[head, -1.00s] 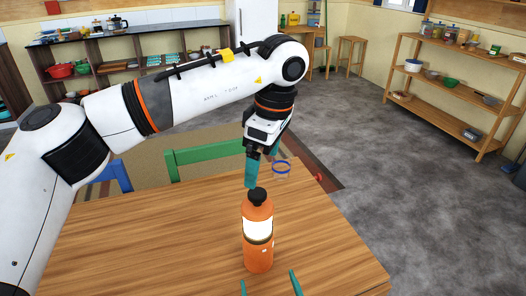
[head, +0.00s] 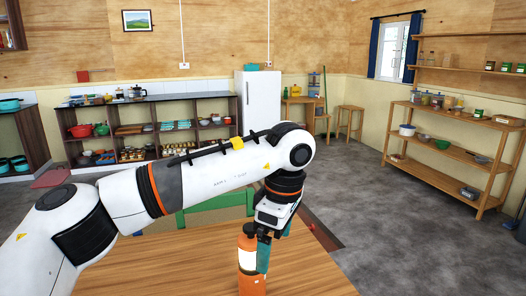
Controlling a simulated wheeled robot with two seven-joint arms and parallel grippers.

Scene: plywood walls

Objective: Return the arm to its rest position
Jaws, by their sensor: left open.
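My left arm comes in from the left and bends down over the wooden table (head: 180,275). My left gripper (head: 272,245) points down with its teal fingers apart and nothing seen between them. An orange bottle (head: 246,284) with a dark cap and a white label stands upright on the table. One teal finger overlaps the bottle's right side in the picture; I cannot tell whether they touch. The bottle's base is cut off by the lower edge of the view. My right gripper is out of view.
A green chair (head: 215,203) stands at the table's far edge. Low shelves (head: 160,100) with dishes and a white fridge (head: 260,100) line the back wall. A wooden rack (head: 455,160) stands at the right. The grey floor between is clear.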

